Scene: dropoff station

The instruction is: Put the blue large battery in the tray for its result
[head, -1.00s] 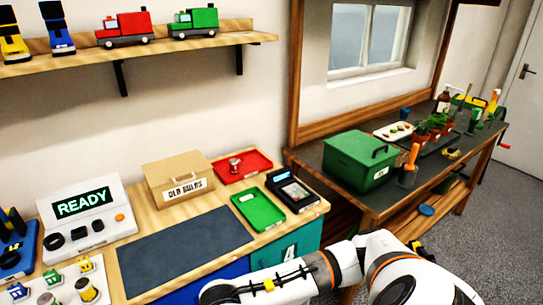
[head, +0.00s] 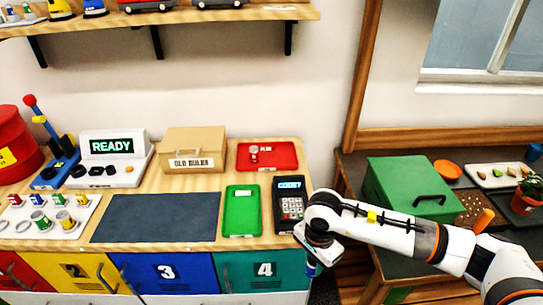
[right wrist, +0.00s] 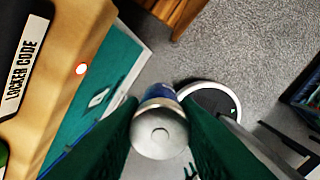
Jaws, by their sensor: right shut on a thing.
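My right gripper (head: 314,256) is shut on the blue large battery (head: 311,269), beside the counter's right front corner. In the right wrist view, the battery's silver end (right wrist: 160,136) faces the camera between the two dark green fingers, with some blue behind it. The green tray (head: 241,210) lies empty on the counter, left of the keypad. The red tray (head: 267,155) lies behind it and holds a small object (head: 254,152). The tester (head: 112,158) reads READY. My left gripper is not in view.
A keypad device (head: 290,205) stands between the green tray and my right arm. A dark mat (head: 155,217) lies clear at the counter's middle. An OLD BULBS box (head: 193,150) stands behind it. A battery holder (head: 45,218) is at left, a green box (head: 410,188) at right.

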